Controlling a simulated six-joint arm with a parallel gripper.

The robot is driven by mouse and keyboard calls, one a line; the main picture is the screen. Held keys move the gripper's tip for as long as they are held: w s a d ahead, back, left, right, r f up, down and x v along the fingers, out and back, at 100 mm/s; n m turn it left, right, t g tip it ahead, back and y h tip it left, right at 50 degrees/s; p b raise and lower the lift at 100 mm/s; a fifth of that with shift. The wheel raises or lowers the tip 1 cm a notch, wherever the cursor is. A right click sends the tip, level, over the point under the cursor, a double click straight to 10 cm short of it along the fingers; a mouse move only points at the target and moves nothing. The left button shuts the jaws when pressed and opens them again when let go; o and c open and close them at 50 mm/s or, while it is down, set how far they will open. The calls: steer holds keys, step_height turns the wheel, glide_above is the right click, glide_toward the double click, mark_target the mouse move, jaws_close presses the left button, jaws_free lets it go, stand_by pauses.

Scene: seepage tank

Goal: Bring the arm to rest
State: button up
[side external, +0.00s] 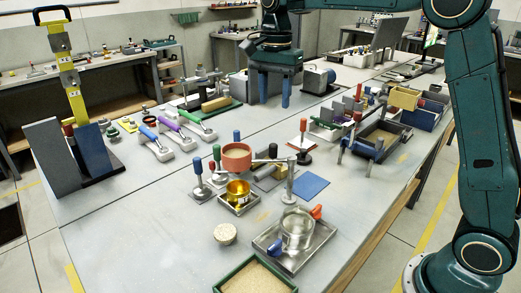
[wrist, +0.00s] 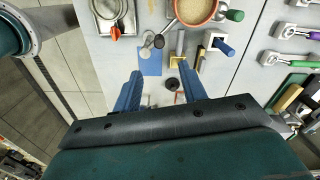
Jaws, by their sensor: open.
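My gripper (side external: 274,101) hangs over the far middle of the grey table (side external: 165,215) in the side view, with its blue fingers pointing down. In the wrist view my gripper (wrist: 161,75) has its two blue fingers well apart, with nothing held between them. The terracotta bowl (side external: 237,157) and the clear glass vessel (side external: 297,232) on its metal tray stand nearer the side camera, apart from the gripper. The bowl also shows in the wrist view (wrist: 216,20), holding pale grains.
Stands with coloured knobs, a gold cup (side external: 238,188) and a blue mat (side external: 311,185) crowd the middle. Handled tools (side external: 195,125) lie left of my gripper. A grey machine (side external: 318,77) stands close on its right. The table's left front is clear.

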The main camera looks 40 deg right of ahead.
steer(key=s+r+n+t, duration=0.3)
steer(key=s+n, duration=0.5)
steer(key=s, duration=0.8)
steer(key=s+f+n+t, duration=0.1)
steer(key=s+f+n, duration=0.2)
steer(key=s, duration=0.3)
steer(key=s+f+n+t, duration=0.1)
steer(key=s+f+n, duration=0.2)
steer(key=s, duration=0.4)
steer(key=shift+a+f+n+t, duration=0.15)
steer(key=shift+a+n+t, duration=0.15)
steer(key=shift+n, duration=0.3)
steer(key=shift+c, duration=0.4)
